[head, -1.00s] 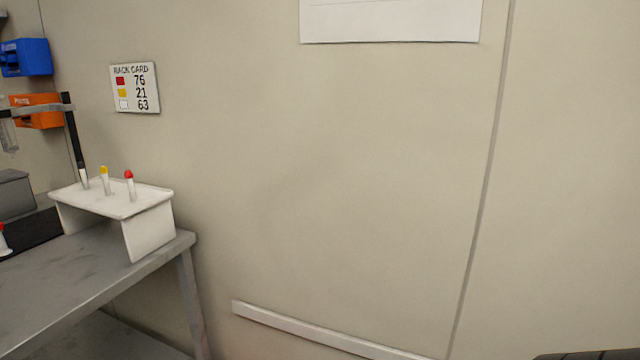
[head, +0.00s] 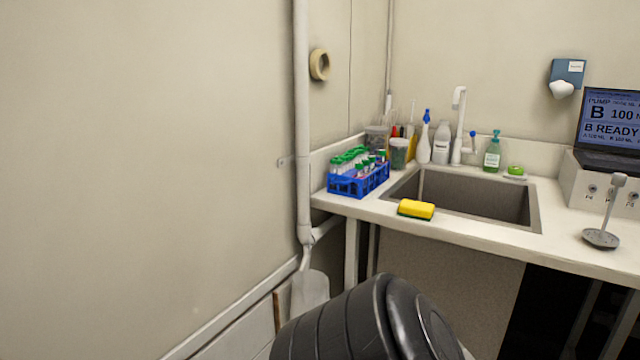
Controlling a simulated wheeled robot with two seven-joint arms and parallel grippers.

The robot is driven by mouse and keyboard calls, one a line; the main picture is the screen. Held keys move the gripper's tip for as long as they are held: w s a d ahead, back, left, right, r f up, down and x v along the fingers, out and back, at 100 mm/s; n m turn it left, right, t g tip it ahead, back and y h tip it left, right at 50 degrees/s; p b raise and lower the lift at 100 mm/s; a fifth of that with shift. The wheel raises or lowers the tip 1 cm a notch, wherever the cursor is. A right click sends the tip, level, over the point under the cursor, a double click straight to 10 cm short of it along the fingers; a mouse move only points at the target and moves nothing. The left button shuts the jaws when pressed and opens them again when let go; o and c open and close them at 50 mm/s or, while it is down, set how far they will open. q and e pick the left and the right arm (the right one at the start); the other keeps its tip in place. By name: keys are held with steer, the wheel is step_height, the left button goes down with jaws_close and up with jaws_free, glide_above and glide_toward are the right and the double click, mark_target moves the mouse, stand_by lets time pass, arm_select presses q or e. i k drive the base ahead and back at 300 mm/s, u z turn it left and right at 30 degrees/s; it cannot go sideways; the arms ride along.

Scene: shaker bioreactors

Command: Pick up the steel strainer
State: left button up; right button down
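A small grey metal piece (head: 601,238) stands on the right part of the white counter, with a round flat base and an upright stem ending in a knob. It looks like the steel strainer, though it is too small to be sure. It stands to the right of the sink, in front of the white box under the screen. Neither of my grippers is in view.
The sink (head: 478,195) is set in the counter (head: 460,225). A yellow sponge (head: 416,209) lies on its front edge, a blue tube rack (head: 358,182) at its left. Bottles stand behind. A black ribbed rounded object (head: 345,325) fills the lower middle; I cannot tell what it is.

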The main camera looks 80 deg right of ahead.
mark_target(601, 238)
steer(key=z, duration=4.1)
